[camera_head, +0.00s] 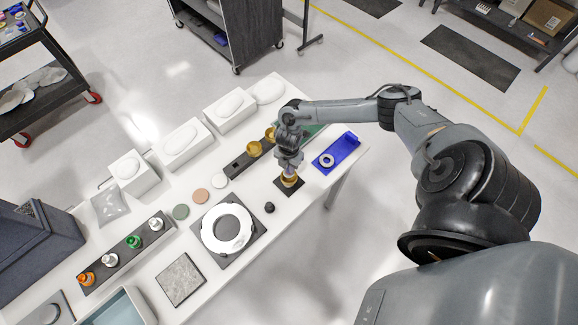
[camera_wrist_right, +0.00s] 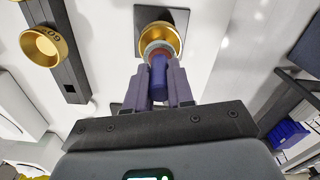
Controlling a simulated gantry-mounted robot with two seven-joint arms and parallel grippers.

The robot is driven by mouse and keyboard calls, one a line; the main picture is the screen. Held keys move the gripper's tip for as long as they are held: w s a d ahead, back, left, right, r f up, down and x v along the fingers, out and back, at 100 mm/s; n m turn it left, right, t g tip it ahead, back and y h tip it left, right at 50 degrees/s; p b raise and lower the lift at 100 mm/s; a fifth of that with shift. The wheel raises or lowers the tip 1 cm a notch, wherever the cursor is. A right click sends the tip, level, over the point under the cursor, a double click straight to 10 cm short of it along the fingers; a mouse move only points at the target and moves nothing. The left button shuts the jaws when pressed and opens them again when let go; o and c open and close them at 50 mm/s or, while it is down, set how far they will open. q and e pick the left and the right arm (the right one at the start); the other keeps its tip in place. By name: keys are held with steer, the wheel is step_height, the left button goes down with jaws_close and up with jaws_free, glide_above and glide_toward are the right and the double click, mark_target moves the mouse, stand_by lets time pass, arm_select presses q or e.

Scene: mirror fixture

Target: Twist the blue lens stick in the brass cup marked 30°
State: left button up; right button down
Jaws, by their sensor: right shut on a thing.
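In the right wrist view a blue lens stick (camera_wrist_right: 158,76) stands between the fingers of my right gripper (camera_wrist_right: 159,84), which is shut on it. The stick's far end, with a reddish part and a pale ring, sits in the mouth of a brass cup (camera_wrist_right: 174,36). This cup stands on a dark square plate; no marking on it is readable. In the head view my right gripper (camera_head: 290,168) is right above the brass cup (camera_head: 290,182) and hides most of the stick. My left gripper is not in view.
Another brass cup (camera_wrist_right: 43,47) with a marking stands on a dark rail, beside the held one. A blue tray (camera_head: 337,153) with a ring lies to the right. A white ring fixture (camera_head: 227,228), a small black knob (camera_head: 269,207) and flat discs are to the left.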

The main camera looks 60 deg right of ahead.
steer(key=shift+r, duration=1.8)
